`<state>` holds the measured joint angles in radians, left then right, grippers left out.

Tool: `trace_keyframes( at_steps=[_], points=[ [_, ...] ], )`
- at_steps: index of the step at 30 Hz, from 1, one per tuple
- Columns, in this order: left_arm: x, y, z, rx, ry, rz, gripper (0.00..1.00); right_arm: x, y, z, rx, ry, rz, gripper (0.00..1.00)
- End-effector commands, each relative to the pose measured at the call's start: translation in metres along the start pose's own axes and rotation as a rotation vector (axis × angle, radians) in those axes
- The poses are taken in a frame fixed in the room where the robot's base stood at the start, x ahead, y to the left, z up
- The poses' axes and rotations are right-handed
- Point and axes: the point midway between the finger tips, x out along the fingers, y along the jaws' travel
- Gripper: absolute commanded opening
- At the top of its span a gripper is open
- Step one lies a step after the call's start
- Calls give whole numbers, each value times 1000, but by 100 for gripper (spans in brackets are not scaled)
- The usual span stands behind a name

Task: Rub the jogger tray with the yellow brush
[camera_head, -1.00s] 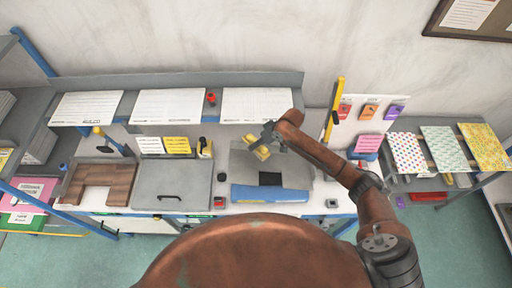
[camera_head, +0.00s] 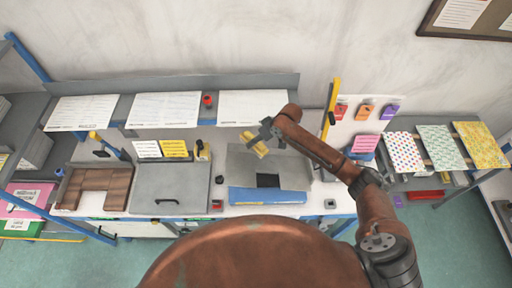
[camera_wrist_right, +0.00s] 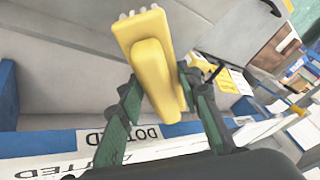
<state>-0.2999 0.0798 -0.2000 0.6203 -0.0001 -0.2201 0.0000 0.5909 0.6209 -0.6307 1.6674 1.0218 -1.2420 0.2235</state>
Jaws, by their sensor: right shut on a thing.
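The yellow brush (camera_head: 254,144) is held in my right gripper (camera_head: 266,135) above the jogger tray. In the right wrist view the yellow brush (camera_wrist_right: 152,65) sits between the two green-padded fingers of the gripper (camera_wrist_right: 160,108), with short pale bristles at its far end. The jogger tray (camera_head: 236,168) is a grey sloped tray with a blue front and a dark opening near its middle. In the right wrist view the grey tray surface (camera_wrist_right: 60,75) lies behind the brush. I cannot tell whether the bristles touch it. My left gripper is not in view.
A grey lidded box (camera_head: 170,187) and a brown wooden board (camera_head: 98,188) stand left of the tray. A shelf with white paper sheets (camera_head: 165,107) runs above at the back. A yellow upright post (camera_head: 333,95) stands right of the tray, near my right arm.

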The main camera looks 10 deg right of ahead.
Motion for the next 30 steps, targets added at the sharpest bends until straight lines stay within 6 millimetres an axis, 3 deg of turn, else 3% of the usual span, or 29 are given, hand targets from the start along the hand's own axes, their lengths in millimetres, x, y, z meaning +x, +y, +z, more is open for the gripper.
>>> trace_keyframes(
  at_steps=[10,30],
  points=[
    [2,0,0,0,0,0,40,8,0,4,1,-12,-5,12],
    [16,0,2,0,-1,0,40,65,0,37,19,-115,-35,12]
  ],
)
